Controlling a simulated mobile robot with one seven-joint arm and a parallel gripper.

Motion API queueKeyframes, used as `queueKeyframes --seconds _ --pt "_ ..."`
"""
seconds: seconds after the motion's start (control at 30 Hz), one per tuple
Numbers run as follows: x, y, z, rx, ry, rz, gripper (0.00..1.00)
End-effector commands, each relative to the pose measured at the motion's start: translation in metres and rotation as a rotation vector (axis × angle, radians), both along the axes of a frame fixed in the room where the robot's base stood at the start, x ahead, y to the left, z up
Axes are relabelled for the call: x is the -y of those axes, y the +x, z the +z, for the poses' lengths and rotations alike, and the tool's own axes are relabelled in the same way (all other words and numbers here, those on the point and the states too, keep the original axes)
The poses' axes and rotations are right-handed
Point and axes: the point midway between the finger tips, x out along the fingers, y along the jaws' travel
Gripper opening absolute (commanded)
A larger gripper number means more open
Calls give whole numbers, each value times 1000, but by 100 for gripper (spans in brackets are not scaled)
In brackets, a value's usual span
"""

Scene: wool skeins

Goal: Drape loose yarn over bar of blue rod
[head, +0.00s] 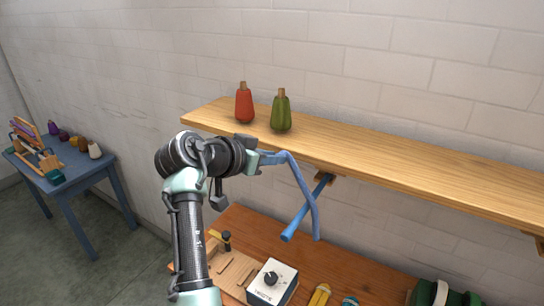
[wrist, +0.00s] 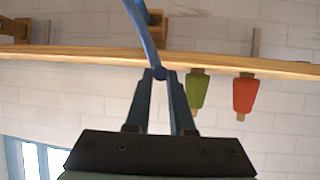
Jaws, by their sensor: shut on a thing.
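The loose yarn (head: 303,184) is a thick blue strand. My gripper (head: 266,158) is shut on one end of it, just in front of the shelf. From the jaws the strand runs right, bends over and hangs down with its other end free. The blue rod (head: 296,226) juts out below the shelf from a wooden bracket and slants down toward the viewer. The hanging yarn crosses in front of the rod in the head view; I cannot tell whether they touch. In the wrist view, the yarn (wrist: 142,32) leads away from my gripper's closed fingertips (wrist: 161,76).
A wooden shelf (head: 430,174) on the wall carries a red skein (head: 244,104) and a green skein (head: 281,112). Below is a workbench (head: 330,268) with a dial box (head: 272,283). A blue table (head: 90,168) with small items stands far left.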

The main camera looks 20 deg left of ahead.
Motion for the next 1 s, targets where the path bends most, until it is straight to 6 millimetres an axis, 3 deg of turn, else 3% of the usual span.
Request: queueKeyframes --seconds 0.53,0.7,1.0 --pt "-11 3 -75 0 0 1 0" --pt "-13 4 -85 1 0 1 0" --pt "-13 4 -85 1 0 1 0"
